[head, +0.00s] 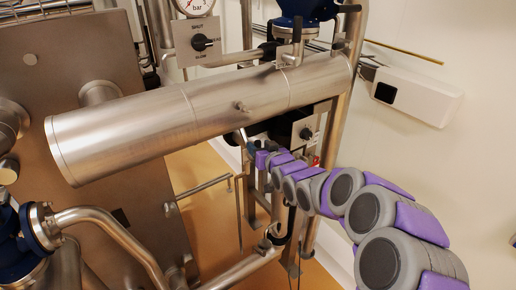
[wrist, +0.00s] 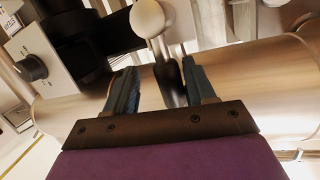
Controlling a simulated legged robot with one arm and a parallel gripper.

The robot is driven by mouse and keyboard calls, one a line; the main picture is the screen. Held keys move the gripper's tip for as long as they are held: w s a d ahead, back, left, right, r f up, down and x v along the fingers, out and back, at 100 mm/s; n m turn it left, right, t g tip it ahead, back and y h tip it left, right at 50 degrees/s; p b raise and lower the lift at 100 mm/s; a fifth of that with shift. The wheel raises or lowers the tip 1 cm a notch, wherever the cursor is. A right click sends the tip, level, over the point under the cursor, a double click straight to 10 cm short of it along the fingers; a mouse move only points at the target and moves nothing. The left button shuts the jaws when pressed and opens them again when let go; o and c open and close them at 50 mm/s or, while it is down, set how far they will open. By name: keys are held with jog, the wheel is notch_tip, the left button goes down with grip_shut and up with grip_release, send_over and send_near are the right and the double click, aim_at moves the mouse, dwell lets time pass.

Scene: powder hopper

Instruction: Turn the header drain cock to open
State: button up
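The header is a large horizontal steel cylinder (head: 190,115) across the head view; its curved wall also fills the background of the wrist view (wrist: 265,85). In the wrist view, a lever with a pale round knob (wrist: 147,18) and a dark stem points between my gripper's fingers (wrist: 158,66). The fingers are spread apart, with a clear gap between the left finger and the stem; the right finger is close to it, and I cannot tell if they touch. In the head view my gripper (head: 246,140) is just under the header, and the cock is not clearly visible there.
A dark knob on a grey plate (head: 201,43) and a pressure gauge (head: 195,5) sit above the header. A second knob box (head: 307,131) is behind my arm. Pipes (head: 250,268) run below. A white wall box (head: 416,95) is at right.

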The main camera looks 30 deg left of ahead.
dwell(0.3)
jog(key=b+v, duration=0.3)
jog(key=v, duration=1.4)
dwell(0.4)
